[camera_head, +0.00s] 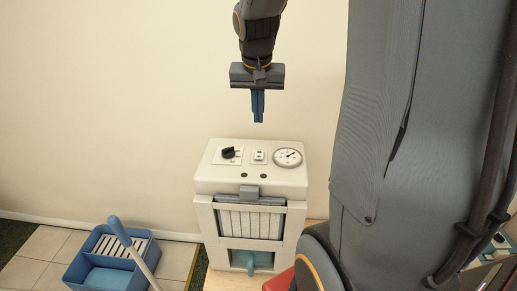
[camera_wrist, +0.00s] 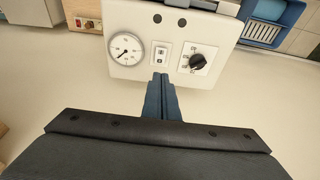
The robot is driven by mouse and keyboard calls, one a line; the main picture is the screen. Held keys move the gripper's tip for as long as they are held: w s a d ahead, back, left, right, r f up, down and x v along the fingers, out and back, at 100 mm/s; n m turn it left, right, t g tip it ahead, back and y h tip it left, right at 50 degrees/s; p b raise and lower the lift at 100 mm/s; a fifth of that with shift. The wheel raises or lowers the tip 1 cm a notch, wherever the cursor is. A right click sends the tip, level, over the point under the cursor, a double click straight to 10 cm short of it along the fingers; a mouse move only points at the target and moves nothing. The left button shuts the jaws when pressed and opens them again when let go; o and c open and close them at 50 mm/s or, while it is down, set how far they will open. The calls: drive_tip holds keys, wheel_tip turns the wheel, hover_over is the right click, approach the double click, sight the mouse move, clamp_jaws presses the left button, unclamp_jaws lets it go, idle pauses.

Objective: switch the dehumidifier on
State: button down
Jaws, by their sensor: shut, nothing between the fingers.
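The dehumidifier (camera_head: 250,190) is a white box with a slatted front and a blue part at its lower opening. Its top panel carries a black rotary knob (camera_head: 229,153), a small white switch plate (camera_head: 259,156) and a round dial gauge (camera_head: 288,157). In the wrist view the gauge (camera_wrist: 125,48), the switch plate (camera_wrist: 160,54) and the knob (camera_wrist: 198,62) show in reverse order. My gripper (camera_head: 258,120) is shut and empty, pointing down above the panel, apart from it. In the wrist view its blue fingertips (camera_wrist: 160,77) appear just below the switch plate.
A blue mop bucket (camera_head: 110,262) with a handle stands on the floor at the lower left. A plain cream wall (camera_head: 110,110) is behind the dehumidifier. A red switch (camera_wrist: 78,22) on a wooden strip shows at the wrist view's upper left.

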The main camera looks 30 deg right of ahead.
drive_tip(key=shift+f, duration=0.1)
drive_tip(key=p, duration=0.2)
hover_over(259, 155)
drive_tip(key=s, duration=0.1)
drive_tip(key=f, duration=1.2)
drive_tip(key=shift+s+a, duration=0.2)
drive_tip(key=shift+a, duration=0.2)
drive_tip(key=shift+f, duration=0.8)
drive_tip(key=shift+a, duration=0.1)
drive_tip(key=shift+s+a+f+b, duration=0.1)
drive_tip(key=shift+s+f+b, duration=0.05)
drive_tip(key=shift+f+b, duration=0.35)
drive_tip(key=shift+r, duration=0.15)
drive_tip(key=shift+w+d+r+p, duration=0.25)
drive_tip(key=shift+w+d+p, duration=0.2)
drive_tip(key=shift+w+p, duration=0.1)
